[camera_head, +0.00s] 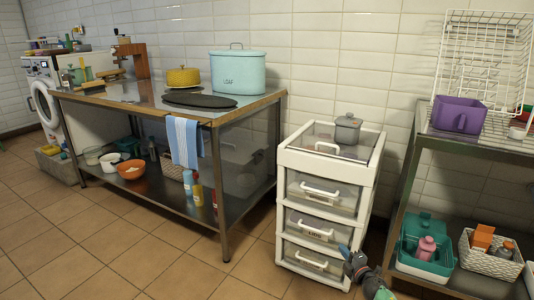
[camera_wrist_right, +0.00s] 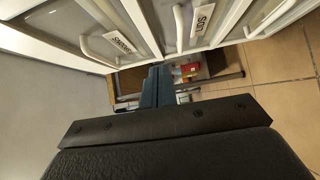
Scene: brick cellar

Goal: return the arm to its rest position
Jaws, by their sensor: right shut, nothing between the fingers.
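My right gripper (camera_head: 346,252) shows at the lower right of the head view, in front of the lower part of the white drawer unit (camera_head: 333,172). Its arm comes in from the bottom edge. In the right wrist view the gripper's fingers (camera_wrist_right: 157,86) are together with nothing between them, close to the drawer fronts. Whether the gripper touches the unit, I cannot tell. My left gripper and arm are not in view.
A metal table (camera_head: 221,118) with a blue bin (camera_head: 238,73) stands left of the drawer unit. A metal shelf (camera_head: 459,144) with a purple container (camera_head: 458,115) and a wire rack (camera_head: 484,60) stands on the right. The tiled floor (camera_head: 119,262) at the front left is clear.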

